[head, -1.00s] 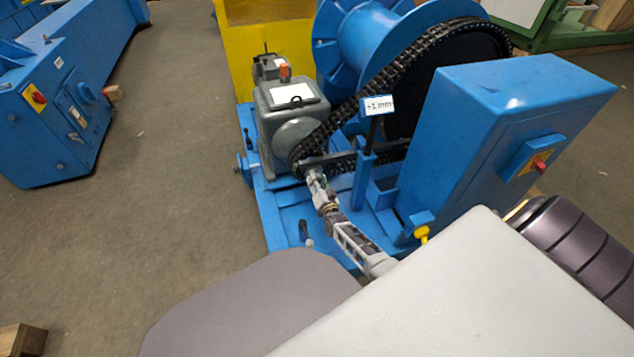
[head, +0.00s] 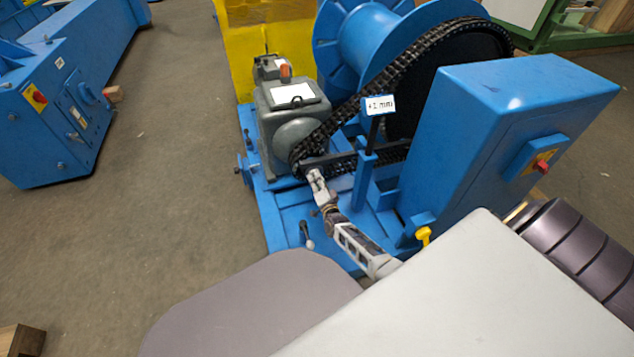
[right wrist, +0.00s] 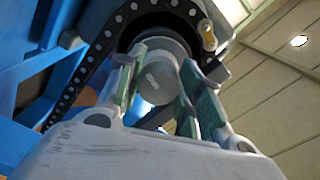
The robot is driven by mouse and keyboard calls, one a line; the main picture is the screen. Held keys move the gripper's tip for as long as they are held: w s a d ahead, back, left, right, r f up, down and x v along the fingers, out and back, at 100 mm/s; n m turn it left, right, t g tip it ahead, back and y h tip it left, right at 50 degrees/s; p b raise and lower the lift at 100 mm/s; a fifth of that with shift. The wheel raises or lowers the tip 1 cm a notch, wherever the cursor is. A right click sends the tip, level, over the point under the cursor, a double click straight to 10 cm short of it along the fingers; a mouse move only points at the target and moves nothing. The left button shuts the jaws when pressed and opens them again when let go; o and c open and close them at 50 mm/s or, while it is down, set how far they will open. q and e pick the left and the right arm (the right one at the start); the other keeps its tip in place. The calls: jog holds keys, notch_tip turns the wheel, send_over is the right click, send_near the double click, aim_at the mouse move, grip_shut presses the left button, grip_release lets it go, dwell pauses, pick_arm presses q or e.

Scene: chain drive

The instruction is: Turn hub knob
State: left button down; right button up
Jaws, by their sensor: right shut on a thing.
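The hub knob (right wrist: 158,80) shows in the right wrist view as a round grey end face with a light mark, in the middle of the black chain wheel. My right gripper (right wrist: 166,72) is shut on it, one finger on each side. In the head view my right gripper (head: 314,176) is at the lower end of the chain drive, in front of the grey gearbox (head: 295,105), and hides the knob. The black chain (head: 395,80) runs up to the large wheel; it also shows in the wrist view (right wrist: 80,78). My left gripper is out of view.
A small display (head: 379,105) on a post, seeming to read "+2 mm", stands right of my gripper. A blue cabinet (head: 470,130) with a red switch stands farther right. A lever (head: 306,234) stands on the blue base near my arm. Open floor (head: 170,190) lies left.

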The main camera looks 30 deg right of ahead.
jog(key=shift+f, duration=0.1)
jog(key=o, duration=1)
jog(key=shift+o, duration=0.2)
jog(key=v, duration=1.2)
dwell(0.4)
jog(key=shift+a, duration=0.15)
